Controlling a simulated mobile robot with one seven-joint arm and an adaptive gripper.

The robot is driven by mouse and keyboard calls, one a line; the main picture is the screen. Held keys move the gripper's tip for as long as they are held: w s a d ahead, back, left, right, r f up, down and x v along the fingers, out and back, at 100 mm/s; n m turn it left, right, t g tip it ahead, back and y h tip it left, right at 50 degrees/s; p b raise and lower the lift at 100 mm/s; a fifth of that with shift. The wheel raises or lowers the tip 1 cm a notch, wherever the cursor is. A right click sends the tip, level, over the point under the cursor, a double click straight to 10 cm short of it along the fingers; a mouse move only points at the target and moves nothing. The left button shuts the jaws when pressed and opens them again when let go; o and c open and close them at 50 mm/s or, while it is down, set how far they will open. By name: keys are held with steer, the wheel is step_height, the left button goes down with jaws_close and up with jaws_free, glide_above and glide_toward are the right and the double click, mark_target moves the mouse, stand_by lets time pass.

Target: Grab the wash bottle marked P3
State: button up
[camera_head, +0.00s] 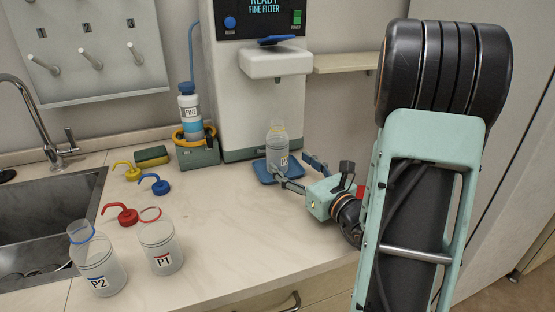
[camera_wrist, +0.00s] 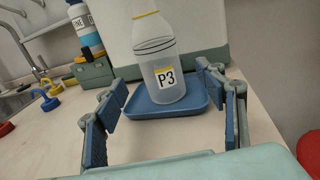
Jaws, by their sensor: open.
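The wash bottle marked P3 (camera_wrist: 163,82) is clear, with a yellow band at its neck and a yellow-edged label. It stands upright on a blue tray (camera_wrist: 178,110) in front of the white machine. In the head view the bottle (camera_head: 277,152) stands under the machine's outlet, its label partly turned away. My gripper (camera_wrist: 168,112) is open, its two blue-padded fingers spread to the left and right, with the bottle ahead and between their lines. In the head view my gripper (camera_head: 300,173) is at the tray's front right. I cannot tell whether a finger touches the tray.
Bottles P2 (camera_head: 96,265) and P1 (camera_head: 160,247) stand open at the front left. Yellow (camera_head: 127,171), blue (camera_head: 155,185) and red (camera_head: 121,214) caps lie near the sink (camera_head: 45,215). A bottle marked FINE (camera_head: 190,113) stands in a holder. The middle counter is clear.

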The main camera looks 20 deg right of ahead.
mark_target(277, 153)
steer(key=shift+w+f, duration=0.1)
steer(key=shift+f, duration=0.4)
steer(key=shift+w+a+r, duration=0.1)
steer(key=shift+w+r, duration=0.05)
steer(key=shift+w, duration=0.2)
steer(key=w, duration=0.4)
steer(key=w+a, duration=0.1)
steer(key=w, duration=0.1)
steer(key=shift+w+a, duration=0.1)
steer(key=shift+w, duration=0.15)
steer(key=shift+c, duration=0.5)
steer(key=c, duration=1.6)
steer(key=shift+r, duration=0.1)
